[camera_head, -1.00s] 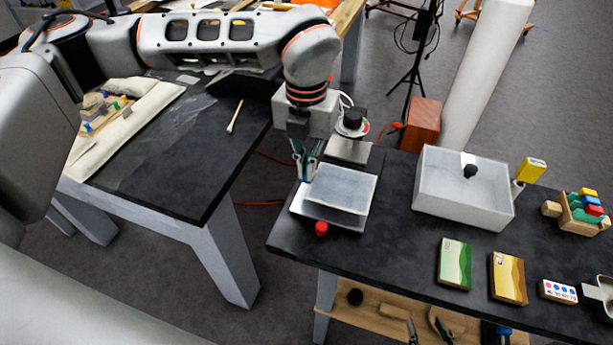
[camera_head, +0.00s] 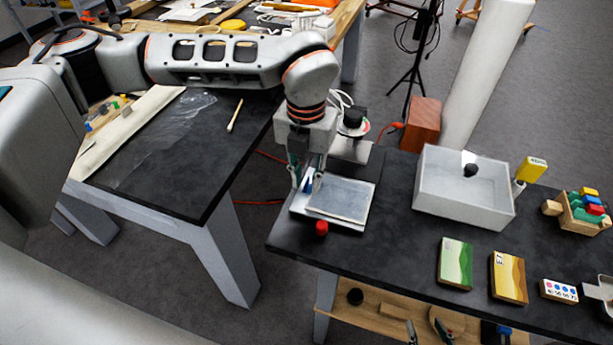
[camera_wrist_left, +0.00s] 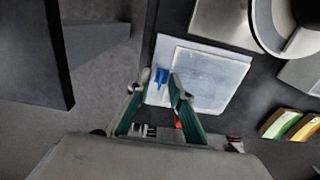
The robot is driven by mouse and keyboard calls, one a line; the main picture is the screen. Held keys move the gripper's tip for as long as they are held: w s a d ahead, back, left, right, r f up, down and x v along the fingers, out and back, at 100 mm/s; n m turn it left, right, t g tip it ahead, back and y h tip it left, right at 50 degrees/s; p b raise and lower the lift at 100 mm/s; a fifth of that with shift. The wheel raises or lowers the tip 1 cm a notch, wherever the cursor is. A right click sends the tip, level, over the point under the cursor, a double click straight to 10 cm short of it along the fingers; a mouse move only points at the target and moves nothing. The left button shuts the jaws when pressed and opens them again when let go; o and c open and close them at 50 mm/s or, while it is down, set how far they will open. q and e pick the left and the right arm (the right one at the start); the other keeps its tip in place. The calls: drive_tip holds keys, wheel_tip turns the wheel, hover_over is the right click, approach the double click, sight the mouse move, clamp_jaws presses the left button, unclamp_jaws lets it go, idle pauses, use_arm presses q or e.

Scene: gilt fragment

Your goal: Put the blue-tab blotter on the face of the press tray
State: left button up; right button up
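The blotter (camera_head: 342,198) is a pale grey square sheet. It lies on the metal press tray (camera_head: 298,208), turned slightly relative to it, with tray showing at the left and front. Its blue tab (camera_wrist_left: 161,76) is at the left edge and also shows in the head view (camera_head: 308,185). My left gripper (camera_head: 306,184) is at that edge; in the wrist view its fingers (camera_wrist_left: 154,84) are apart, either side of the tab, with gaps. My right gripper (camera_head: 426,325) appears at the bottom edge, fingers apart, nothing seen between them.
A red knob (camera_head: 321,228) stands at the tray's front. A round-topped device (camera_head: 352,122) is behind the tray. A gap separates the left table (camera_head: 190,165).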

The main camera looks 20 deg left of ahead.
use_arm(q)
drive_tip(key=shift+r, duration=0.5)
wheel_tip(320, 180, up, 11)
drive_tip(key=shift+r, duration=0.15)
drive_tip(key=shift+s, duration=0.1)
